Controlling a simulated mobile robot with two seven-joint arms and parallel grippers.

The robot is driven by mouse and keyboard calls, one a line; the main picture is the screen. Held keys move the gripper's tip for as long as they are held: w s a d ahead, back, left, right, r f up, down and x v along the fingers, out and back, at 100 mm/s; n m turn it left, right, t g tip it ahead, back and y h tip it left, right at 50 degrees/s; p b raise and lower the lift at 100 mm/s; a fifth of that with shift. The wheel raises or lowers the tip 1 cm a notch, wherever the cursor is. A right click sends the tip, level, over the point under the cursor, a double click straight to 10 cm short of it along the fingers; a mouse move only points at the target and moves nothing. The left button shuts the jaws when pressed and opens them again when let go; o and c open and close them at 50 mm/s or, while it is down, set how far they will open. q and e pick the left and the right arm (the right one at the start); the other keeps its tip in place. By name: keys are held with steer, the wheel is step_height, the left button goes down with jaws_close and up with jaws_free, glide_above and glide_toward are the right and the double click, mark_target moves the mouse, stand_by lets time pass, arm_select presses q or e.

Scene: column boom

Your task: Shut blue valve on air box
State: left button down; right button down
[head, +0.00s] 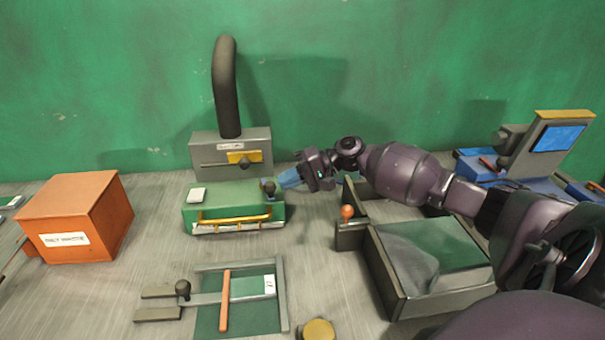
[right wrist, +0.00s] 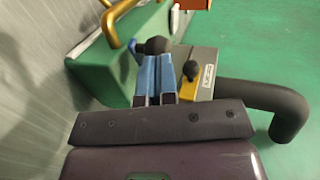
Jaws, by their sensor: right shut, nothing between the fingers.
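My right gripper (head: 280,183) reaches in from the right with blue fingers; they also show in the right wrist view (right wrist: 155,72), shut together and empty. The fingertips are at a dark round knob (head: 268,187) at the right end of a green box (head: 232,201); I cannot tell whether they touch it. Behind it stands a grey box (head: 205,150) with a thick black hose, a label and a yellow slide plate (head: 240,157); it may be the air box. Its small black knob shows in the right wrist view (right wrist: 192,70). My left gripper is out of view.
An orange box (head: 82,210) stands at left. A green-floored tray (head: 430,243) with an orange-knobbed lever (head: 347,212) lies under my right arm. A flat slide fixture (head: 240,285) is in front. A blue-screened device (head: 545,140) stands at right.

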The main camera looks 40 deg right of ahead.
mark_target(267, 185)
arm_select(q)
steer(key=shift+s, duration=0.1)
arm_select(e)
steer(key=shift+w+a+f, duration=0.15)
steer(key=shift+w+a, duration=0.05)
steer(key=shift+a, duration=0.15)
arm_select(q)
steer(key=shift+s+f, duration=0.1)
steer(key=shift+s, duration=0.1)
